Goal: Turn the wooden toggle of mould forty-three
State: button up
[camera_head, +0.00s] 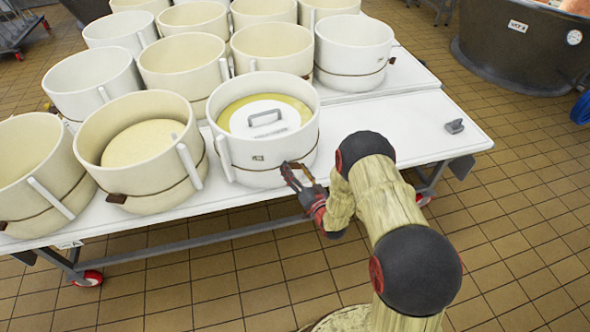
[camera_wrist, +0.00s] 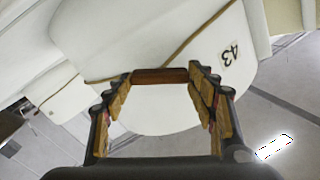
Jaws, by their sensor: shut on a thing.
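Mould forty-three (camera_head: 266,150) is a white round tub with a lid and a grey handle inside it, at the front edge of the white table. Its number label reads 43 in the wrist view (camera_wrist: 230,54). A dark cord runs around its wall. The wooden toggle (camera_wrist: 160,76) is a reddish-brown bar lying across between my fingertips in the wrist view. My gripper (camera_head: 295,172) is at the mould's front wall in the head view, low and right of the label. Its fingers are shut on the toggle from both ends.
Several other cream and white moulds crowd the table to the left and behind, one (camera_head: 142,150) close beside. The white table (camera_head: 400,125) is bare to the right except for a small grey object (camera_head: 454,126). A dark vat (camera_head: 520,45) stands at the back right.

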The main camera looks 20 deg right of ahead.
jog(key=m, duration=0.6)
jog(key=shift+d+p, duration=0.1)
jog(key=shift+p, duration=0.25)
jog(key=m, duration=0.6)
jog(key=shift+f+m+p, duration=0.15)
jog(key=shift+m+p, duration=0.15)
jog(key=shift+p, duration=0.1)
jog(key=o, duration=1.2)
jog(key=shift+c, duration=0.2)
jog(key=v, duration=1.2)
